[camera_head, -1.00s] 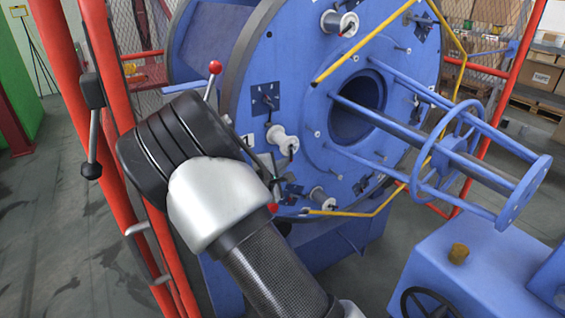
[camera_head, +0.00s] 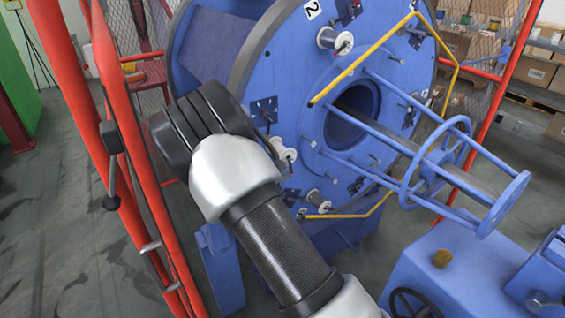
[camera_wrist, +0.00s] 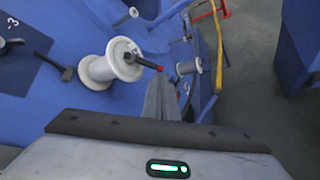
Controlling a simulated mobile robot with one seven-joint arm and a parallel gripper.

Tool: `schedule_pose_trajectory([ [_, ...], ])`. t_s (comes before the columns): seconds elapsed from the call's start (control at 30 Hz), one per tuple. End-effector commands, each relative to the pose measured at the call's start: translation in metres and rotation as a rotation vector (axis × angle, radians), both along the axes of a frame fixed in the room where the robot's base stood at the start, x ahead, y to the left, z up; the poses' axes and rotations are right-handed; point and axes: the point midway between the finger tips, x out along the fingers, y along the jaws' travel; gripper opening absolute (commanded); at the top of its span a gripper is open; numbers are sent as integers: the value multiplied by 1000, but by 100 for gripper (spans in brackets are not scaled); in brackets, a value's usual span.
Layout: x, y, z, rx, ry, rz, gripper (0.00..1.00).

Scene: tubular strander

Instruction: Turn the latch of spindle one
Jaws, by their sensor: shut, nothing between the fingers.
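The blue strander drum (camera_head: 300,85) carries several white spools. One spool (camera_head: 335,38) sits high near a "2" label (camera_head: 313,10), another (camera_head: 284,152) beside my arm, another (camera_head: 318,199) lower. In the wrist view, a white spool (camera_wrist: 98,72) stands just left of my gripper (camera_wrist: 163,92). A dark latch with a red tip (camera_wrist: 143,62) lies across its end, close to the fingertips; contact cannot be told. The label (camera_wrist: 12,42) there looks like a 3. I cannot tell which spindle is one. My gripper is shut and empty, and hidden by my arm in the head view.
Yellow bent rods (camera_head: 362,62) and a blue tubular cage (camera_head: 440,160) stick out from the drum. A red frame (camera_head: 120,130) stands close left of my arm. A blue housing (camera_head: 460,270) stands at the lower right. A second spool (camera_wrist: 189,66) is beyond my fingers.

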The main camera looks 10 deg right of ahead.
Motion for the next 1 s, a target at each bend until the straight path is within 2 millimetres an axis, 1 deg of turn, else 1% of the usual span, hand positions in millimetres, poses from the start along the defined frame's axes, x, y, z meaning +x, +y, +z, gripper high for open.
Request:
schedule_pose_trajectory([
  [0.03, -1, -2, 14, -16, 40, -3, 0],
  [0.33, -10, -6, 14, -119, 293, -4, 0],
  [0.63, -17, -8, 18, -120, 283, -1, 0],
  [1.0, -21, -9, 33, -119, 282, 1, 0],
])
